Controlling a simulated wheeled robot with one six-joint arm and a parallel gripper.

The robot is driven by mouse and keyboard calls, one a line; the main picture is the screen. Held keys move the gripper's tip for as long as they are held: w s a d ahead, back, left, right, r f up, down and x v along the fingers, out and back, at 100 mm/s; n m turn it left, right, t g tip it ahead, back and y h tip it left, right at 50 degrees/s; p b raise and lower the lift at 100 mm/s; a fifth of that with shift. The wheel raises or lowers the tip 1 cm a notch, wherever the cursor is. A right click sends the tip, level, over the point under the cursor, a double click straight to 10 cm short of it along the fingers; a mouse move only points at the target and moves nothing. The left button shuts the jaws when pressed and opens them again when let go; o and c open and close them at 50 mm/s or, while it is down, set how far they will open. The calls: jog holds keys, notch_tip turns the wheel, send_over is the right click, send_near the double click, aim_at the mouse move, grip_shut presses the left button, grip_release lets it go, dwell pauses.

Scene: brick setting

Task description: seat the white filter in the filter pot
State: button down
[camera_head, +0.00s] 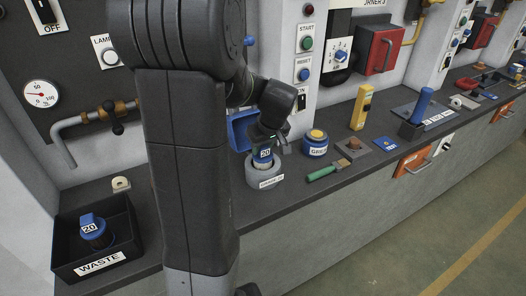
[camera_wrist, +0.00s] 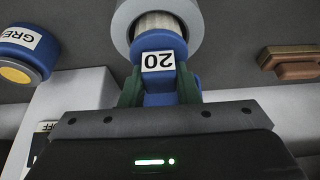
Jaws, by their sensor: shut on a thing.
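The white filter (camera_wrist: 158,24) has a blue cap labelled 20 (camera_wrist: 158,62). In the head view the blue cap (camera_head: 262,154) is upright over the grey filter pot (camera_head: 264,175) on the bench. My gripper (camera_wrist: 160,88) is shut on the cap's blue grip, one green finger on each side; it also shows in the head view (camera_head: 268,135). In the wrist view the pot's grey rim (camera_wrist: 124,22) curves around the white pleats, with some pleats showing between rim and cap. I cannot tell how deep the filter sits.
A grease tin (camera_head: 315,143) and a green-handled brush (camera_head: 327,170) lie close right of the pot. A blue box (camera_head: 240,131) stands behind it. A black waste bin (camera_head: 65,262) at left holds another blue-capped filter (camera_head: 95,232). My arm hides part of the bench.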

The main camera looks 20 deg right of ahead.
jog(key=shift+f, duration=1)
jog(key=shift+f, duration=0.1)
jog(key=shift+f, duration=0.15)
jog(key=c, duration=1.1)
grip_release()
jog(key=shift+r, duration=0.35)
jog(key=v, duration=1.1)
jog(key=shift+s+r, duration=0.15)
jog(key=shift+r, duration=0.25)
jog(key=shift+f, duration=0.1)
